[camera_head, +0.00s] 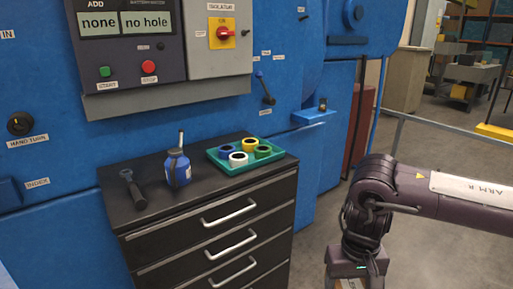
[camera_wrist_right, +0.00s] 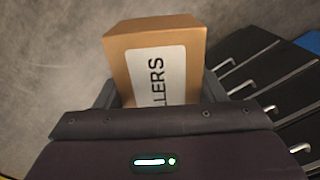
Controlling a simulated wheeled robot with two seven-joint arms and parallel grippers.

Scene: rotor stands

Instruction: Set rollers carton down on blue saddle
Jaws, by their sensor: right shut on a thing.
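The rollers carton (camera_wrist_right: 158,62) is a brown box with a white label reading "LLERS" in the right wrist view. My right gripper (camera_wrist_right: 158,90) is shut on it, with a dark finger on each side. In the head view my right arm hangs at the lower right, and only a sliver of the carton (camera_head: 350,284) shows at the bottom edge. The carton is apart from the blue machine. A small blue ledge (camera_head: 313,116) sticks out of the machine, right of the drawers; it may be the blue saddle. My left gripper is not in view.
A black drawer cabinet (camera_head: 215,225) stands before the blue machine (camera_head: 45,90). On it are a wrench-like tool (camera_head: 132,188), a blue oil can (camera_head: 177,170) and a green tray (camera_head: 270,160) with several coloured rings. A grey rail (camera_head: 440,125) runs behind my right arm.

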